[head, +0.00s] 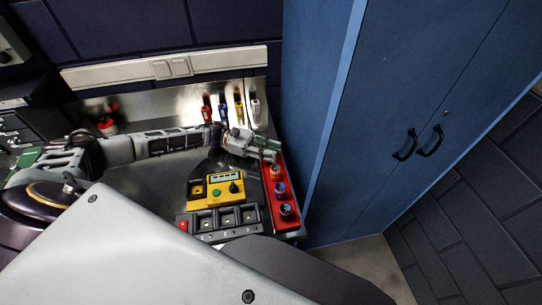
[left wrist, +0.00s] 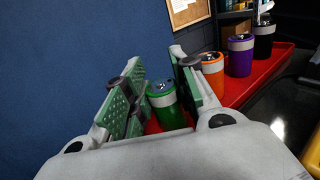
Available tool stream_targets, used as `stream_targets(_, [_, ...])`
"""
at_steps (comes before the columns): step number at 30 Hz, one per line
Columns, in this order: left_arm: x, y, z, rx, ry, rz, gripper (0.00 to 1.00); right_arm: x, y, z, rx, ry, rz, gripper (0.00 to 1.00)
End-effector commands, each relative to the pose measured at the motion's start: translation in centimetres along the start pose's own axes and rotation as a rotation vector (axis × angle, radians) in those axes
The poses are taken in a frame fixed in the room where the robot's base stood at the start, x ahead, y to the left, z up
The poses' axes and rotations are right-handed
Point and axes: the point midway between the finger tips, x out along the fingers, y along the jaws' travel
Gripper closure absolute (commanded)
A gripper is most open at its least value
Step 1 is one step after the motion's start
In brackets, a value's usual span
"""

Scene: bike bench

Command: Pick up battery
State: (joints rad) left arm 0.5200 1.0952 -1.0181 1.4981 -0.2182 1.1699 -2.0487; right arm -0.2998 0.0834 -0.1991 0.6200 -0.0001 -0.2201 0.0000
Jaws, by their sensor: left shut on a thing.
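A green battery (left wrist: 165,105) with a silver band and dark top stands at the near end of the red tray (left wrist: 262,88). My left gripper (head: 270,148) is at the tray's far end in the head view, and hides the green battery there. In the left wrist view its green-padded fingers (left wrist: 162,92) are on both sides of the green battery, shut on it. An orange battery (left wrist: 211,72), a purple battery (left wrist: 239,55) and a black battery (left wrist: 264,40) stand in a row beyond it. My right gripper is not in view.
A yellow tester (head: 215,190) with a screen and knob sits left of the tray (head: 267,207). A dark slotted dock (head: 222,219) lies in front of it. Several coloured tools (head: 222,108) hang at the back. A blue cabinet (head: 372,120) stands close on the right.

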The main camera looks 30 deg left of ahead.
Motion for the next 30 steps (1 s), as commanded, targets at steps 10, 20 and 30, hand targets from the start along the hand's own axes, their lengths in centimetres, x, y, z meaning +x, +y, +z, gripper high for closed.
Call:
stream_targets(10, [-0.1, 0.1, 0.7, 0.001, 0.000, 0.001, 1.00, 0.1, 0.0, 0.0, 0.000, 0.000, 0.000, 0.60])
stream_targets(20, [0.0, 0.0, 4.2, 0.002, 0.000, -0.001, 1.00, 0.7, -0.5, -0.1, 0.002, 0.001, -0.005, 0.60])
stream_targets(30, [0.0, 0.0, 8.8, 0.001, 0.000, 0.000, 1.00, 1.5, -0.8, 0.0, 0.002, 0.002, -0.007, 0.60])
